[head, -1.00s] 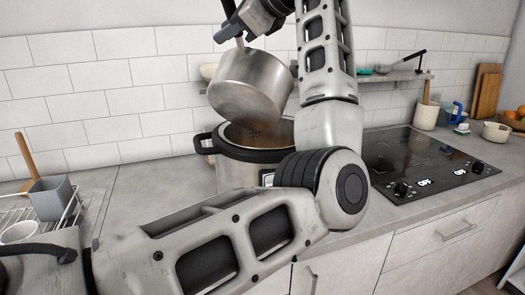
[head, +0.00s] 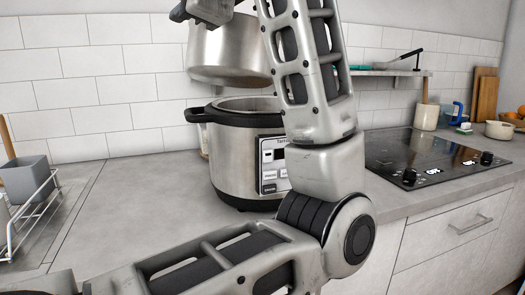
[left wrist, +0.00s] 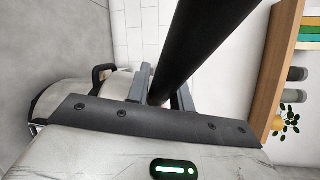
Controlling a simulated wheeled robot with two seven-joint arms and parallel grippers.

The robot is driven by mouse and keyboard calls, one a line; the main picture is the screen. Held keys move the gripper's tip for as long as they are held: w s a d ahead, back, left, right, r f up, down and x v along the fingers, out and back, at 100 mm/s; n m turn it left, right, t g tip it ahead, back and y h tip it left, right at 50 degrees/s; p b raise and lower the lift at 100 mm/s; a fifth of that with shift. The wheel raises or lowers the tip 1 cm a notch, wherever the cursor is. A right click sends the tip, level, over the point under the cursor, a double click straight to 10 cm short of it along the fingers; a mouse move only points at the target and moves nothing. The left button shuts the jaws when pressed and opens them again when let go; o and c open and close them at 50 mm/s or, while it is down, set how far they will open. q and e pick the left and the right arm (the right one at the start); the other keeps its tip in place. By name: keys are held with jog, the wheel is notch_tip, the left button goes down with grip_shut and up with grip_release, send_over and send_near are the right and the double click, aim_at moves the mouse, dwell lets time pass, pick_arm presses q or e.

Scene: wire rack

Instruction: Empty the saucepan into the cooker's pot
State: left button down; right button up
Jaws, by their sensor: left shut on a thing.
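The steel saucepan (head: 228,55) hangs in the air above the cooker in the head view, nearly level, its base toward the pot. Its contents are not visible. My left gripper (head: 208,8), partly cut off at the top edge, is shut on its handle; the dark handle (left wrist: 195,45) runs between the fingers (left wrist: 160,95) in the left wrist view. The steel cooker (head: 232,155) with black rim and side handle stands on the counter; its pot is open at the top, its inside mostly hidden. My left forearm covers its right side. My right gripper is not in view.
A black hob (head: 420,155) lies to the right of the cooker. A wire rack (head: 35,215) with a grey container (head: 28,178) stands at the left. A wall shelf (head: 390,73) is behind. The counter (head: 140,190) left of the cooker is clear.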

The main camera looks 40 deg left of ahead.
pick_arm(q)
jog(key=shift+s+f+b, duration=0.15)
jog(key=shift+s+b, duration=0.2)
notch_tip(320, 180, up, 5)
jog(key=n+t+y+p, duration=0.1)
jog(key=n+p, duration=0.1)
jog(key=shift+n+y, duration=0.3)
jog(key=shift+n, duration=0.1)
dwell(0.5)
